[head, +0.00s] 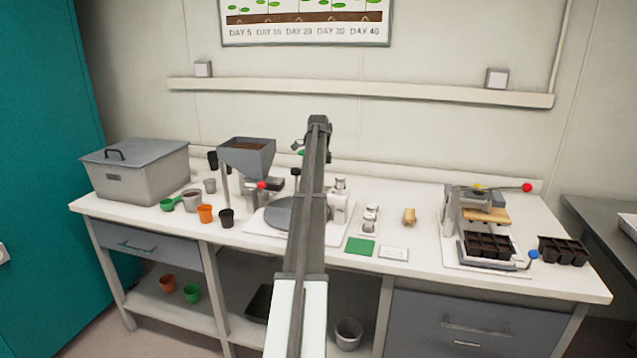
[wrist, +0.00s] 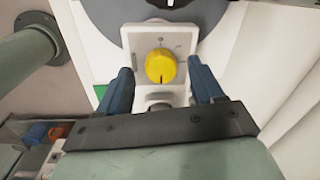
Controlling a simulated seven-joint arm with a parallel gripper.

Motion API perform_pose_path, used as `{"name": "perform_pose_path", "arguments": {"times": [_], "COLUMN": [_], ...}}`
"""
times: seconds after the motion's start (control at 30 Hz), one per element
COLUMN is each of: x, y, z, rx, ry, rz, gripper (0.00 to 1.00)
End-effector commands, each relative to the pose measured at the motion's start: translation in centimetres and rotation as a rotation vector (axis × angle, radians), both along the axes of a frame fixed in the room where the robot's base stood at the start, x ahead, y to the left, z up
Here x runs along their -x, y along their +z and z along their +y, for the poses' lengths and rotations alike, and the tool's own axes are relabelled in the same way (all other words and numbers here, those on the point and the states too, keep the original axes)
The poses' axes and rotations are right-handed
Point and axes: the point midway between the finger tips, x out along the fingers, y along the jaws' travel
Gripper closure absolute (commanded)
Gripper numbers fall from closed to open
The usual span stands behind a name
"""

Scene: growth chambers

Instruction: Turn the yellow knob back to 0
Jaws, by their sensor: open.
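The yellow knob (wrist: 160,66) shows in the wrist view as a round dial with a dark pointer line on a white panel (wrist: 135,40). Small marks are printed on the panel around it, too small to read. My gripper (wrist: 160,80) is open, with one blue finger on the left of the knob and one on the right. Gaps show between the fingers and the knob. In the head view my arm hides the knob; the grey round plate (head: 284,214) of its machine shows left of the arm.
A grey hopper (head: 247,158) stands left of the arm, with small orange (head: 205,213) and black pots (head: 227,218) in front. A green square (head: 360,247) and a press with a black tray (head: 490,245) are to the right. A lidded grey bin (head: 137,172) stands far left.

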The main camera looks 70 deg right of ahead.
Motion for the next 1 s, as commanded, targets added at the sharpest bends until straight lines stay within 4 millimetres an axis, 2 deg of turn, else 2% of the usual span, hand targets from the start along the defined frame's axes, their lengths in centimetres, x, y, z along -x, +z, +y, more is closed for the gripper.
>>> {"name": "perform_pose_path", "arguments": {"times": [0.2, 0.53, 1.0], "x": [0.0, 0.0, 0.0], "y": [-1.4, -1.5, -1.5], "z": [-0.1, -0.1, -0.1], "rx": [0.001, 0.001, 0.001], "ry": [0.000, 0.000, 0.000], "rz": [0.000, 0.000, 0.000], "gripper": [0.33, 0.34, 0.79]}}
